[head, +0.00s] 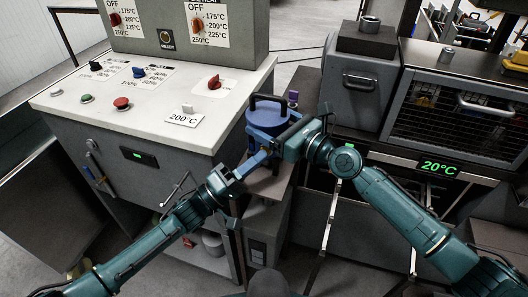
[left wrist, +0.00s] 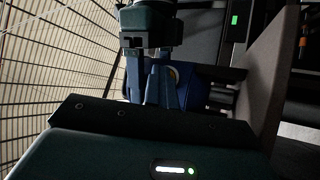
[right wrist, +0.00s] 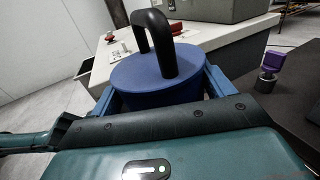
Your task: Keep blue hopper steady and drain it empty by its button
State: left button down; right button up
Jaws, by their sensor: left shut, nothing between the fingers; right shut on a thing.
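The blue hopper (head: 266,116) stands between the white-topped cabinet and the dark machine, its black handle (head: 268,98) on top. My right gripper (head: 278,133) is shut on it; in the right wrist view its blue fingers lie on both sides of the round hopper (right wrist: 150,82). The hopper looks upright. My left gripper (head: 258,158) is lower, shut and empty, its fingertips pointing up close to the hopper's lower side. In the left wrist view, these fingers (left wrist: 155,84) are together in front of the blue hopper body (left wrist: 195,92). I cannot make out the button or whether the fingertips touch it.
The white-topped cabinet (head: 150,110) with knobs and a 200°C sign (head: 184,117) stands at left. The dark machine with a 20°C display (head: 438,167) stands at right. A purple-topped piece (head: 293,97) sits beside the hopper. Space around my left gripper is narrow.

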jog(key=shift+s+a, duration=0.15)
jog(key=shift+a, duration=0.05)
pick_arm(q)
jog(key=shift+s+a, duration=0.15)
jog(key=shift+s, duration=0.35)
jog(key=shift+s+a, duration=0.15)
jog(key=shift+s, duration=0.35)
pick_arm(e)
jog(key=shift+d, duration=0.1)
jog(key=shift+d, duration=0.1)
pick_arm(q)
jog(key=s, duration=0.1)
jog(key=s+a, duration=0.1)
jog(key=s, duration=0.2)
jog(key=shift+s+a, duration=0.3)
jog(key=shift+s, duration=0.05)
pick_arm(e)
jog(key=o, duration=1.6)
jog(key=shift+c, duration=0.2)
